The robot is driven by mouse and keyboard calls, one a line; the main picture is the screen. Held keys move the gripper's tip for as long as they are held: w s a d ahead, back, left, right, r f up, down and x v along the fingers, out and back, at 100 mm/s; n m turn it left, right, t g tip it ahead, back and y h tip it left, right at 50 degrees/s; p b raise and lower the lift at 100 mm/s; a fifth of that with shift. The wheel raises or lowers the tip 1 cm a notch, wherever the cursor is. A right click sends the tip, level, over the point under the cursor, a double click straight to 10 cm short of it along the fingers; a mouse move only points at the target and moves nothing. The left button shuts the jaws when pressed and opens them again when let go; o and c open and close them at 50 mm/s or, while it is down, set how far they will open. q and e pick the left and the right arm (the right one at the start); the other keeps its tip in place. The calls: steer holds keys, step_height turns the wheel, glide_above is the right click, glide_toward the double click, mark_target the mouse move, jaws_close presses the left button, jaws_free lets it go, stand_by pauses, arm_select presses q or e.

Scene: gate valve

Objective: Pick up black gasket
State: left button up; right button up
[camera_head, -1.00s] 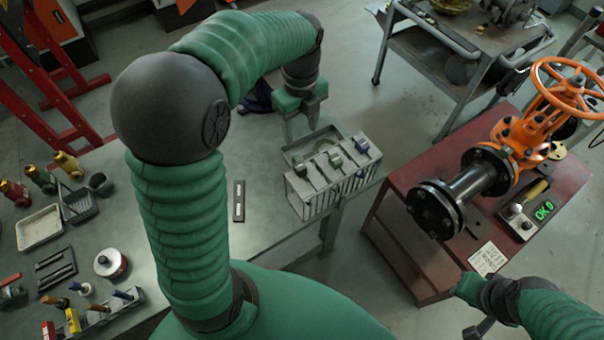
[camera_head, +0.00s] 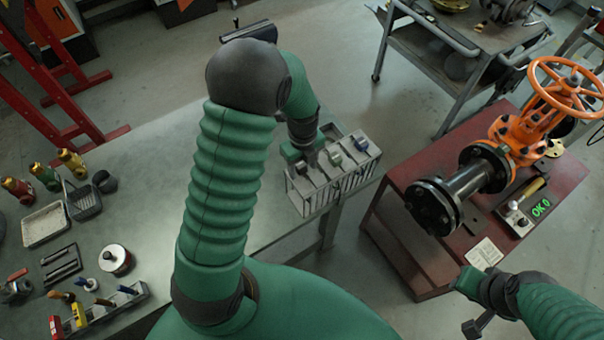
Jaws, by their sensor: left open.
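My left gripper (camera_head: 312,160) points down at the left part of the grey divided box (camera_head: 310,196) on the bench. Its palm hides that end of the box, and its fingertips are hard to see. Pale dividers with small dark and blue tabs show to its right. I cannot make out a black gasket; the gripper and dividers hide the insides of the slots. My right gripper (camera_head: 478,322) is at the lower right, in front of the red table, and its fingers are too unclear to read.
The bench (camera_head: 150,215) holds a white tray (camera_head: 45,224), a black basket (camera_head: 84,202), a round white-topped tin (camera_head: 116,259) and a tool rack (camera_head: 103,310) at left. An orange valve (camera_head: 530,135) with a black flanged pipe (camera_head: 455,190) stands on the red table (camera_head: 415,245).

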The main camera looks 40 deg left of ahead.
arm_select(q)
steer(key=shift+w+f, duration=0.1)
steer(key=shift+f, duration=0.1)
jaws_close()
steer(key=shift+r, duration=0.1)
stand_by(0.4)
step_height(320, 180, up, 10)
steer(key=shift+r+b, duration=0.1)
steer(key=shift+b, duration=0.5)
